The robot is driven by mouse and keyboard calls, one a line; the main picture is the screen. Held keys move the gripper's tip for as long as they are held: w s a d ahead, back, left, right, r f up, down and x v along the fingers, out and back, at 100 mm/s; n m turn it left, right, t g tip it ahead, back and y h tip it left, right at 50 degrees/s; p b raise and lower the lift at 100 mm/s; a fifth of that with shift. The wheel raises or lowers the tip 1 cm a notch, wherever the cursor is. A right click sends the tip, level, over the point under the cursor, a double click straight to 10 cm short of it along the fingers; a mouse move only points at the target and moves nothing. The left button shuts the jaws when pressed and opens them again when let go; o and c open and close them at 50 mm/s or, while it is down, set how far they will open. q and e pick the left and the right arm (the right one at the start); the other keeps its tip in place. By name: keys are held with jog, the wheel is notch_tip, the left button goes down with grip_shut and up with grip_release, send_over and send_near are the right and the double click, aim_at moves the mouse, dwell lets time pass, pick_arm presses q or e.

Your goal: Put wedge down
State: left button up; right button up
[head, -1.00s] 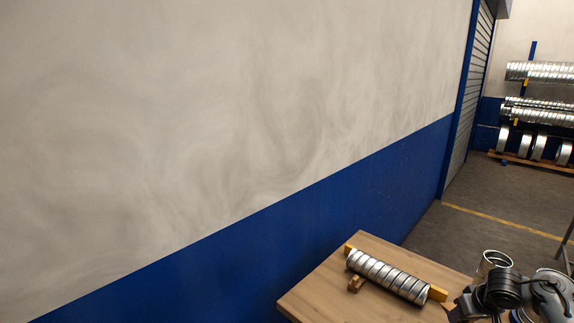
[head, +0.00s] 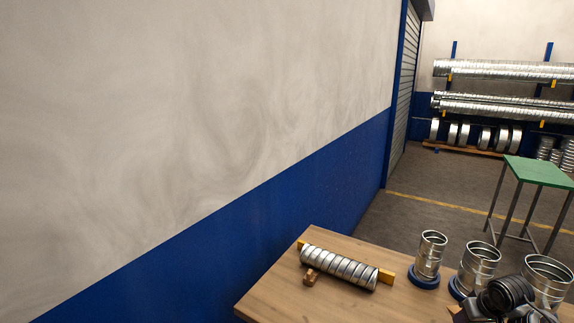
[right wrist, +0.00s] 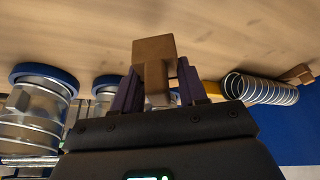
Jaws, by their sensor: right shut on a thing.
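In the right wrist view my right gripper (right wrist: 158,88) is shut on a brown wedge (right wrist: 153,55), which sits between its purple fingers. The wedge is close to the wooden table (right wrist: 60,30); I cannot tell whether it touches. In the head view my right arm is at the lower right corner and hides this wedge. A ribbed silver spiral duct (head: 338,266) lies on the table, along a yellow rail (head: 387,277). A second brown wedge (head: 310,275) rests against the duct's near side; it also shows in the right wrist view (right wrist: 297,74). My left gripper is not in view.
The table front (head: 285,297) is clear. A green-topped stand (head: 539,172) and racks of ducts (head: 505,105) are behind.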

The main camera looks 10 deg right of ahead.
jog(key=shift+s+r, duration=0.1)
jog(key=shift+s, duration=0.9)
jog(key=w+a+f, duration=0.1)
jog(key=a+f, duration=0.1)
jog(key=a, duration=0.5)
jog(key=a+f+n, duration=0.1)
jog(key=a+f, duration=0.1)
jog(key=a, duration=0.5)
jog(key=w+a+f+n, duration=0.1)
jog(key=a+f, duration=0.1)
jog(key=a, duration=0.5)
jog(key=shift+w+y, duration=0.3)
jog(key=shift+y, duration=0.1)
jog(key=s+a+r+n, duration=0.1)
jog(key=a, duration=0.8)
jog(key=s+a+r, duration=0.1)
jog(key=s+a, duration=0.1)
jog(key=a, duration=0.7)
jog(key=p+v, duration=2.3)
jog(key=p, duration=0.3)
jog(key=shift+d+r, duration=0.2)
jog(key=shift+d, duration=0.2)
